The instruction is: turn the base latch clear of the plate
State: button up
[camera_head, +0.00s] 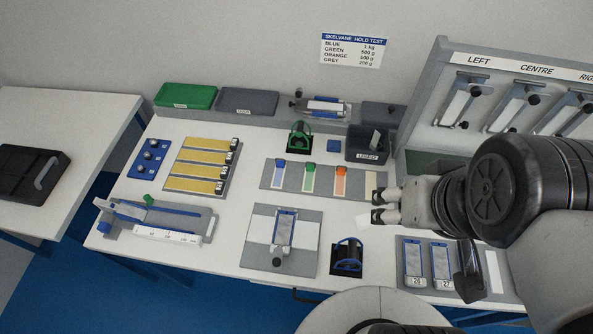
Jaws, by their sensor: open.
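A grey and white base (256,240) lies near the front middle of the bench. A narrow grey plate (283,229) with a blue top end lies along its middle. A small dark knob (276,262) sits at the plate's near end; it may be the base latch, but which way it is turned is too small to tell. My gripper (374,206) is open and empty, fingers pointing left. In the picture it is right of the base and apart from it, above the bench's right half.
A black stand with a blue frame (347,257) stands right of the base. A strip with coloured clips (322,181) lies behind it. A rack with hanging fixtures (440,100) rises at the back right. A slide device (153,220) lies at the left.

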aim_at(277, 254)
jog(key=k+j+u, duration=0.1)
jog(key=u, duration=0.35)
jog(key=k+j+u, duration=0.15)
jog(key=u, duration=0.3)
jog(key=k+j, duration=0.05)
